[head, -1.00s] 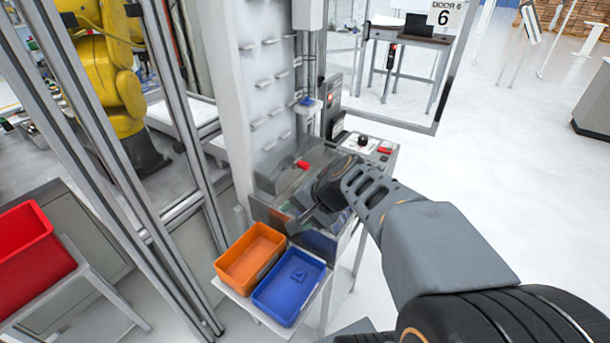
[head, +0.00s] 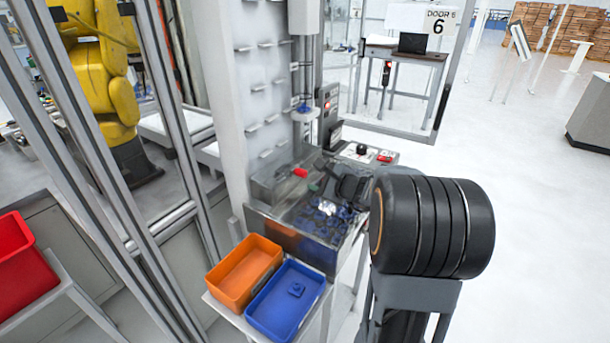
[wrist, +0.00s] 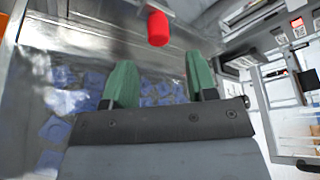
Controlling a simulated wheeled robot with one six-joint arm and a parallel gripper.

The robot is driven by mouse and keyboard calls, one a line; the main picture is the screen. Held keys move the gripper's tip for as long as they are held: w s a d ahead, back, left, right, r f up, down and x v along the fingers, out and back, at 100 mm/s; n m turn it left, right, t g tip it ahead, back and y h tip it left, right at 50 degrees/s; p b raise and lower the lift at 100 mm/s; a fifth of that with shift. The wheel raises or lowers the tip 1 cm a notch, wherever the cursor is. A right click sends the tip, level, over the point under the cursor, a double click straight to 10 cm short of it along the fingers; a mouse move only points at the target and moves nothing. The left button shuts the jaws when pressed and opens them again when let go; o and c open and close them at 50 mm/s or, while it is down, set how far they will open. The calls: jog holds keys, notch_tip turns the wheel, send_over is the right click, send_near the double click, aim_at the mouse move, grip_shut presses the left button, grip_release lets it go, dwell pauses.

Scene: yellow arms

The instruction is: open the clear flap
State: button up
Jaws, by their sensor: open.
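The red knob (head: 300,172) of the clear flap sits above the metal bin at the machine's front. The clear flap (head: 284,186) looks shut; its edges are hard to make out. Blue parts (head: 322,212) show in the bin. My gripper (head: 320,181) is beside the knob, to its right, partly hidden by my wrist. In the wrist view, the green fingers of my gripper (wrist: 161,80) are apart with nothing between them. The red knob (wrist: 158,28) is just beyond the fingertips, in line with the gap. I cannot see any contact.
An orange tray (head: 245,272) and a blue tray (head: 286,300) with one blue part stand in front of the bin. A control panel (head: 366,152) with a black button and a red one is behind my gripper. Open floor lies to the right.

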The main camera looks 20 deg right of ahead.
aim_at(306, 174)
jog(key=x, duration=0.6)
jog(key=shift+w+a, duration=0.1)
jog(key=shift+w, duration=0.1)
jog(key=shift+c, duration=0.5)
grip_shut()
